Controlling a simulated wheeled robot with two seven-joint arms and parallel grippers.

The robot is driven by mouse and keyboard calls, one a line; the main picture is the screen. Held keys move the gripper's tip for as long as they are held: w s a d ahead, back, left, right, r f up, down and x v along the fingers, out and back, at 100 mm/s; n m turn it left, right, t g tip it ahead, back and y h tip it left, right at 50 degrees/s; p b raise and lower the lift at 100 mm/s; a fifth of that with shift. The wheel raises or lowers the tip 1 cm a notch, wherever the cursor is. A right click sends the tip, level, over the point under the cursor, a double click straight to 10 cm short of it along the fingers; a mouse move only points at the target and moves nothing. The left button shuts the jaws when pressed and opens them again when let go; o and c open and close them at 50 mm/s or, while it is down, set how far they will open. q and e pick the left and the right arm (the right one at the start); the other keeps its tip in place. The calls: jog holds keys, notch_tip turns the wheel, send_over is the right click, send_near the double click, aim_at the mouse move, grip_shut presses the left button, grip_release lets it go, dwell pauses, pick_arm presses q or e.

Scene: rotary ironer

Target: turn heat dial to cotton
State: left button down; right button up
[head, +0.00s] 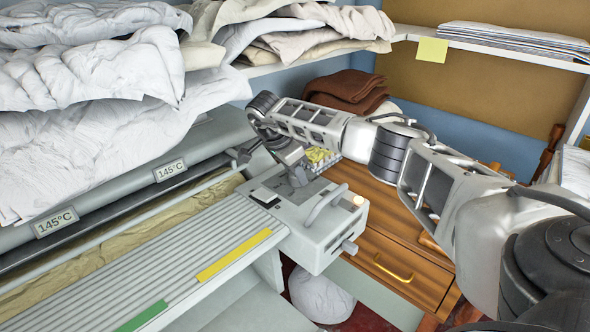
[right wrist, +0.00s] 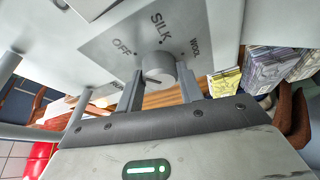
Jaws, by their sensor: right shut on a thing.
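The heat dial (right wrist: 157,68) is a round grey knob on a light grey plate, seen in the right wrist view. In the head view my right gripper (head: 298,177) reaches down to the top of the ironer's control box (head: 318,240) and hides the dial. I cannot tell the dial's setting. My left gripper is out of view.
The ironer's slatted board (head: 160,265) stretches left of the box, with white linen (head: 85,75) piled above. A wooden drawer unit (head: 400,250) stands right of the box.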

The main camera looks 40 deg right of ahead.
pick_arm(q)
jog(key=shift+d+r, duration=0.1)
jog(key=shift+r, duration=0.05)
pick_arm(e)
jog(key=shift+r, duration=0.1)
jog(key=o, duration=1)
jog(key=shift+r, duration=0.5)
pick_arm(q)
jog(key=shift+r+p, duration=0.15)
jog(key=shift+p, duration=0.45)
pick_arm(e)
jog(key=s+a+r, duration=0.9)
jog(key=s+r, duration=0.1)
jog(key=r, duration=0.2)
jog(key=shift+s, duration=0.4)
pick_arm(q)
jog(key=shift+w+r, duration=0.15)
